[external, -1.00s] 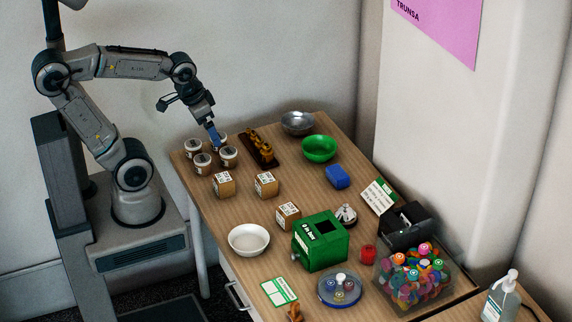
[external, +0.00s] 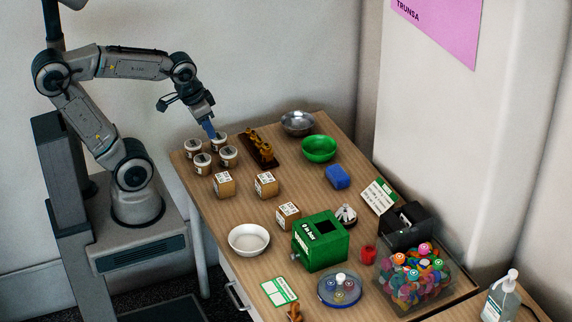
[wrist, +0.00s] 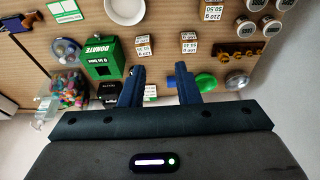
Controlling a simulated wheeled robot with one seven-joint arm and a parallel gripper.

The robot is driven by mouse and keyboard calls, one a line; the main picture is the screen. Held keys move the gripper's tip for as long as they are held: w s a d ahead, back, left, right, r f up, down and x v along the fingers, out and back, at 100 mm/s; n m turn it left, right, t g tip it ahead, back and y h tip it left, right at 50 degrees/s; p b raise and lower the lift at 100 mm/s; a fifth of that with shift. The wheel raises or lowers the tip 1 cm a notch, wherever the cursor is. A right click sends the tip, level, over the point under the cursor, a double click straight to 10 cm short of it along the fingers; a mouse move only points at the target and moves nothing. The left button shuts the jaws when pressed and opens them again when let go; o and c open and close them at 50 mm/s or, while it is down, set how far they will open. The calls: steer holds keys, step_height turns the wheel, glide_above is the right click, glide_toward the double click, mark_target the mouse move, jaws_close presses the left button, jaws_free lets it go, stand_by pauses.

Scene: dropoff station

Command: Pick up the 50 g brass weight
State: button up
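Several brass weights (external: 262,147) stand in a row in a dark wooden block (external: 268,163) near the table's far left part. The weights also show at the right of the wrist view (wrist: 241,48). I cannot tell which one is the 50 g weight, as no markings on them are legible. My gripper (external: 211,133) is above the white-lidded tubs, to the left of the block and apart from it. In the wrist view its two fingers (wrist: 159,86) are spread with nothing held between them.
Several tubs (external: 202,160) stand left of the block, and labelled boxes (external: 266,184) stand in front. A green donation box (external: 320,241) stands nearer the front.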

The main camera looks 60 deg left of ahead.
steer(key=w+a+n+b, duration=0.3)
steer(key=w+a, duration=0.2)
steer(key=w, duration=0.4)
steer(key=n+g+y+b, duration=0.1)
steer(key=n+g+b, duration=0.2)
steer(key=n+b, duration=0.4)
glide_above(248, 129)
steer(key=d, duration=0.1)
steer(key=shift+n, duration=0.6)
step_height(248, 129, down, 30)
steer(key=shift+s+r+p, duration=0.15)
steer(key=shift+r+p, duration=0.05)
steer(key=shift+p, duration=0.2)
steer(key=shift+w+a+f+p, duration=0.1)
steer(key=shift+a+f+p, duration=0.1)
steer(key=shift+f, duration=0.6)
steer(key=shift+w+a+f+p, duration=0.1)
steer(key=shift+a+f, duration=0.05)
steer(key=shift+f, duration=0.7)
steer(key=shift+a+f+p, duration=0.15)
steer(key=shift+a+f, duration=0.05)
steer(key=shift+f, duration=0.6)
jaws_close()
